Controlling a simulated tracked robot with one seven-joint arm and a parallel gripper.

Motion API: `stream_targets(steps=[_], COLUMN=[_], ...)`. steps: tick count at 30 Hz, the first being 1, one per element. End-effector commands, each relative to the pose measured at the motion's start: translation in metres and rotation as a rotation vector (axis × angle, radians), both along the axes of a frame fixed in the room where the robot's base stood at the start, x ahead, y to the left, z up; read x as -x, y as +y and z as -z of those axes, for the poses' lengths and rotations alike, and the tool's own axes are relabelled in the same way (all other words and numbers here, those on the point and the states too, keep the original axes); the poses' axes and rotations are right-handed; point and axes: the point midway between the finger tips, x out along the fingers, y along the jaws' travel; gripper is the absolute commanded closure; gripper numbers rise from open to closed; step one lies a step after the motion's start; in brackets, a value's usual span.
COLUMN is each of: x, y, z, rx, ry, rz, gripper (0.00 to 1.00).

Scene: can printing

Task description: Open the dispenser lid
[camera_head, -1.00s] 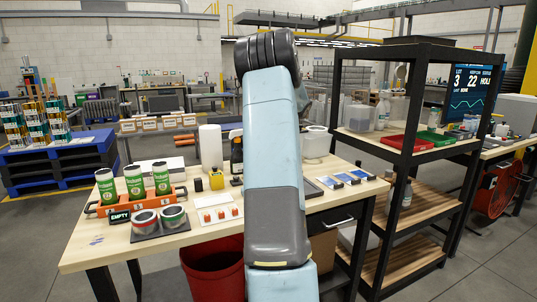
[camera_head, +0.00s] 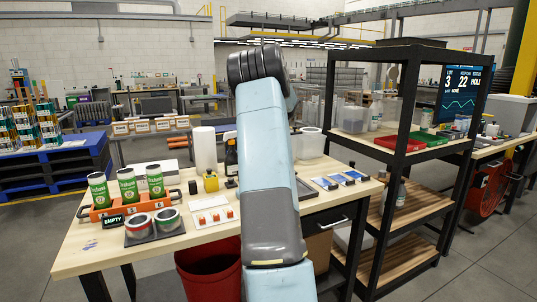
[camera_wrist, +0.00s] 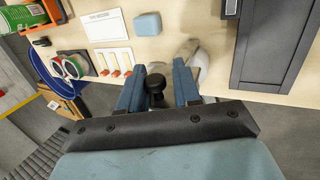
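My gripper (camera_wrist: 158,88) is open in the wrist view, with its two blue fingers apart. A dark round knob (camera_wrist: 155,87) shows between the fingers; I cannot tell whether they touch it or whether it belongs to the dispenser lid. A pale, rounded shape (camera_wrist: 192,55) lies just beyond the right finger, unclear. In the head view my arm hides the gripper. A white tub (camera_head: 311,142) stands at the back of the bench, partly behind my arm. I cannot tell for certain which thing is the dispenser, and no lid is clearly visible.
The wooden bench (camera_head: 85,262) holds green cans (camera_head: 128,186) in an orange carrier, tape rolls (camera_head: 168,219) and a white paper roll (camera_head: 205,150). A red bin (camera_head: 208,275) stands below the bench. A black shelf (camera_head: 404,145) rises at the right.

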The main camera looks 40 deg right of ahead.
Motion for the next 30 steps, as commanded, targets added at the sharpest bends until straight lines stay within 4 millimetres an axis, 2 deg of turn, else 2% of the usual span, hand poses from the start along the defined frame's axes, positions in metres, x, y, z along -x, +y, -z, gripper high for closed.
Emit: stream_targets(steps=[1,4,12,16,20,30], x=[0.0,-0.001,-0.002,-0.001,0.004,0.018], y=[0.0,0.001,0.001,-0.002,-0.009,-0.033], z=[0.0,-0.001,-0.003,-0.011,-0.029,-0.09], rx=[0.0,0.001,0.002,0.003,0.004,0.003], ry=[0.0,-0.002,-0.006,-0.007,-0.007,-0.006], rz=[0.0,-0.001,-0.003,-0.002,-0.001,-0.001], gripper=[0.65,0.56,0.55,0.55,0.55,0.55])
